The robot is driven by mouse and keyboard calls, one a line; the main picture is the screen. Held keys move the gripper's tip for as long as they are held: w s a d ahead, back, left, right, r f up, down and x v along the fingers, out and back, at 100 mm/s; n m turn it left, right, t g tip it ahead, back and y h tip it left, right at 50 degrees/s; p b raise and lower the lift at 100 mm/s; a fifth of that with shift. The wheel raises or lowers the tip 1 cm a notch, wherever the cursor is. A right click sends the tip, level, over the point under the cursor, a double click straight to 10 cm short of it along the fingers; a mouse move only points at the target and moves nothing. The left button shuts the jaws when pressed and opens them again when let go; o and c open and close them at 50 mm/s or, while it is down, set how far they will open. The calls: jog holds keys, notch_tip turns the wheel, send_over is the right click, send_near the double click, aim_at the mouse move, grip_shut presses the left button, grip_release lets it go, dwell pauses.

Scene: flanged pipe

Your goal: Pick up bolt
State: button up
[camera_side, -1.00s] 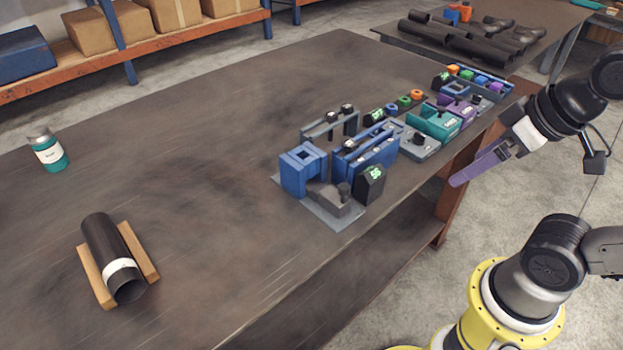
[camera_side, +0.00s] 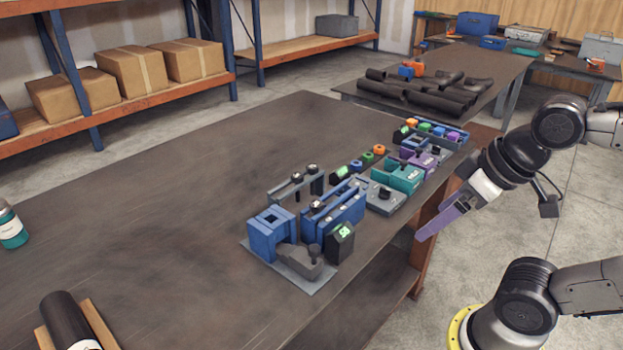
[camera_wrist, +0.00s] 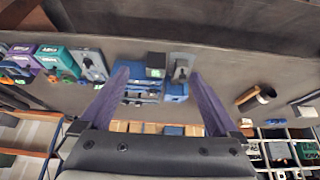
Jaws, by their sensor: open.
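I cannot pick out a bolt for certain. Small dark, light-ringed pieces that may be bolt heads sit on the blue rack (camera_side: 335,212) and on the grey-blue frame behind it. A blue square block (camera_side: 268,234) and a grey piece with a dark knob (camera_side: 300,262) stand beside the rack on a grey plate (camera_side: 290,286). My gripper (camera_side: 422,236) hangs off the right edge of the table, apart from these. In the wrist view its two purple fingers (camera_wrist: 158,75) are spread wide and empty, with the blue fixtures seen between them in the distance.
A black display (camera_side: 340,243) with green digits stands by the rack. Teal and purple fixtures (camera_side: 396,176) continue along the table edge. A dark pipe (camera_side: 69,322) lies in a wooden cradle, and a teal can (camera_side: 12,226) stands far left. The table's middle is clear.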

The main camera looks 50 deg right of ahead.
jog(key=c, duration=0.4)
dwell(0.3)
